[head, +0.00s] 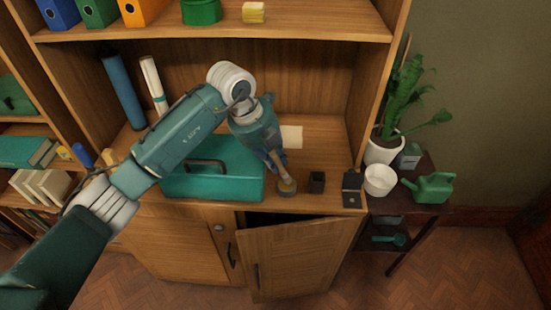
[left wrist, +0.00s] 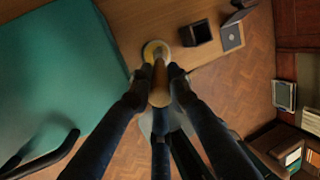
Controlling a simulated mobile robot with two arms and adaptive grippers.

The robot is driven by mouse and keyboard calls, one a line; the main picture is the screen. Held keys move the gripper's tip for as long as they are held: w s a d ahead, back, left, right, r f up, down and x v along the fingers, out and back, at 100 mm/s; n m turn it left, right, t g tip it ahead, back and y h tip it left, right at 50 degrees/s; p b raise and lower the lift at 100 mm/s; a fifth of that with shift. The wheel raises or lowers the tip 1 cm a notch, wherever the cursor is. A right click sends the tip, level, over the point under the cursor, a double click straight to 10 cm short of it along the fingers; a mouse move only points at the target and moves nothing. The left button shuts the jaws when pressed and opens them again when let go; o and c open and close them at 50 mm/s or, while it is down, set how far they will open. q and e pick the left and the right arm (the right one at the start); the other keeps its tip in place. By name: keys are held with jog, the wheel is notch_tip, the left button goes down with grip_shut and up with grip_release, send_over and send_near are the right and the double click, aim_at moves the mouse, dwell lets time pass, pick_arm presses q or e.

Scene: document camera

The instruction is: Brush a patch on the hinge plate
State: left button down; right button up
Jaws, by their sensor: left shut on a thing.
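My left gripper (head: 277,165) is shut on a brown-handled brush (left wrist: 159,88), pointing down at the front of the wooden counter. The brush's lower end meets a small round pale-rimmed thing (left wrist: 155,48), which also shows in the head view (head: 286,188); I cannot tell whether this is a pot or the brush's own head. The dark hinge plate (head: 351,197) is at the counter's front right corner, one leaf flat and one raised. It also shows in the left wrist view (left wrist: 232,39), apart from the brush. My right gripper is not in view.
A green toolbox (head: 212,185) stands left of the gripper. A white pot (head: 380,180) and green watering can (head: 432,188) stand on a side table. The cabinet door (head: 292,258) below is ajar.

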pick_arm(q)
jog(key=shift+f, duration=0.3)
jog(key=shift+f+b, duration=0.1)
jog(key=shift+b, duration=0.25)
dwell(1.0)
jog(key=shift+r+p, duration=0.6)
jog(key=shift+r, duration=0.3)
jog(key=shift+r+p, duration=1.4)
jog(key=shift+r, duration=1.3)
